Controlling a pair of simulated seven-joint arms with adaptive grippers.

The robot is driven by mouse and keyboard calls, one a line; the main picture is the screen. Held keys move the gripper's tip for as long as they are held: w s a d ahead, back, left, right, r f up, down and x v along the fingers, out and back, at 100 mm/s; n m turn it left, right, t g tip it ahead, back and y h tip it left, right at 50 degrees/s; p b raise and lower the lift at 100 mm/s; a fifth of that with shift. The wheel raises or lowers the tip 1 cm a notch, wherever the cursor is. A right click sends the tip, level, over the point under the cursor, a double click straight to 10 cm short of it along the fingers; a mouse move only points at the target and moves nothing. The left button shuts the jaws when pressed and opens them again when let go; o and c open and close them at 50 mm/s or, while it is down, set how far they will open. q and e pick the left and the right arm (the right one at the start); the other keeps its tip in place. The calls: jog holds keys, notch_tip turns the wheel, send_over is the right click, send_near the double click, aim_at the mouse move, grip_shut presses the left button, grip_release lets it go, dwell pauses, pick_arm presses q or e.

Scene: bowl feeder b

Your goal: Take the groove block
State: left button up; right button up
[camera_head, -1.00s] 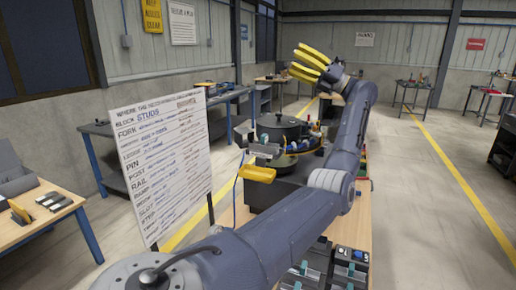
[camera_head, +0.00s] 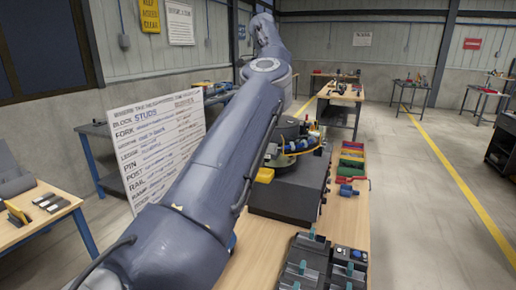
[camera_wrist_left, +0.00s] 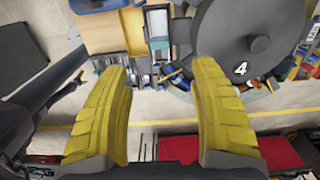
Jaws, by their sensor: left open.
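My left gripper (camera_wrist_left: 163,105) is open in the left wrist view, its two yellow fingers apart with nothing held between them. In the head view it is hidden behind my raised left arm. The bowl feeder (camera_head: 290,130) stands on the near bench, partly covered by that arm. In the wrist view its dark round top marked 4 (camera_wrist_left: 262,22) lies beyond the right finger. Small blue and orange parts (camera_wrist_left: 175,76) show beside it, beyond the fingertips. I cannot tell which part, if any, is the groove block. My right gripper is not in view.
A white sign board (camera_head: 150,150) listing part names stands left of the feeder. Coloured bins (camera_head: 350,165) sit right of it. Dark fixtures (camera_head: 305,262) stand at the bench's near end. The wooden bench top (camera_head: 258,245) is bare left of them.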

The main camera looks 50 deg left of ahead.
pick_arm(q)
notch_tip(320, 180, down, 17)
jog(key=shift+d+f, duration=0.1)
dwell(1.0)
grip_shut()
dwell(0.4)
notch_tip(320, 180, up, 20)
dwell(0.9)
